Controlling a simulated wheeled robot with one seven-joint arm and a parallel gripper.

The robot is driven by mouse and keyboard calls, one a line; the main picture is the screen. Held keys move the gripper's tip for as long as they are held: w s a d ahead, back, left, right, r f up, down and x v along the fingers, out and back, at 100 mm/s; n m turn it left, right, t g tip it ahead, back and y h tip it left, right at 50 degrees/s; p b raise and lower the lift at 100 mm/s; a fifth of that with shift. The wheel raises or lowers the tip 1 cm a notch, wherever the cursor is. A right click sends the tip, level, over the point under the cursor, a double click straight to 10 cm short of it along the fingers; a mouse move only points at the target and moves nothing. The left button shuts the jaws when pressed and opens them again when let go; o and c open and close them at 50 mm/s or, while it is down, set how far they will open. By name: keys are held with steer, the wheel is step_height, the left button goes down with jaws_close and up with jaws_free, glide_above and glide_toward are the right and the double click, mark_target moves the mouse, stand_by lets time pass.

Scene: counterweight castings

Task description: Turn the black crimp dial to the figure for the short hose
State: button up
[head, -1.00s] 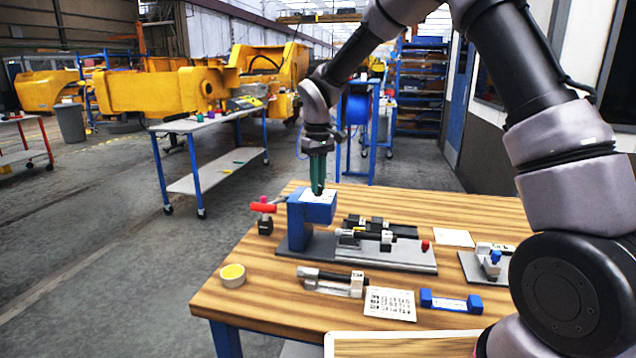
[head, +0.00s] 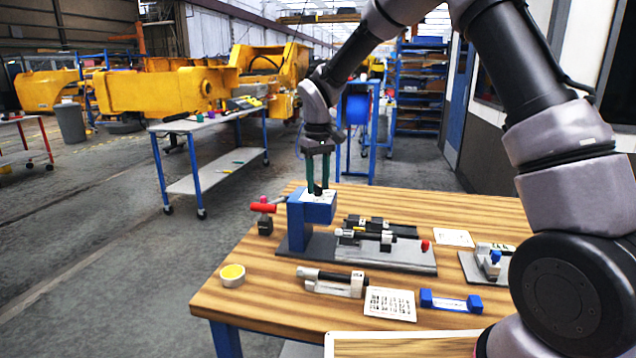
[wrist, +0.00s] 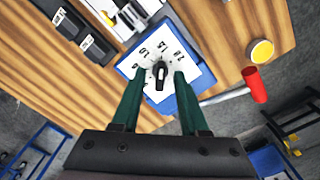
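The black crimp dial (wrist: 159,75) sits on a white plate with printed figures (wrist: 187,66), on top of a blue press (head: 298,222). A small white mark shows on the dial's knob, toward the lower side in the wrist view. A hose piece with pale fittings (head: 333,282) lies at the table's front.
A printed card (head: 390,304) and a blue-ended piece (head: 450,301) lie at the front of the wooden table (head: 265,297).

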mark_target(318, 185)
step_height(318, 185, up, 11)
stand_by(0.5)
steer(key=shift+f, duration=0.1)
steer(key=s+d+r+m+t+y, duration=0.1)
steer(key=s+d+r+m+t, duration=0.15)
steer(key=s+d+r, duration=0.45)
steer(key=s+d+r+m+t, duration=0.1)
steer(key=s+d+r+m, duration=0.25)
steer(key=d, duration=0.65)
steer(key=s+d+m+t+y, duration=0.1)
steer(key=s+d+m+t, duration=0.2)
steer(key=s+d, duration=0.6)
steer(key=s+m, duration=0.2)
steer(key=s, duration=0.3)
steer(key=shift+d+r+t, duration=0.35)
steer(key=shift+d+r, duration=0.05)
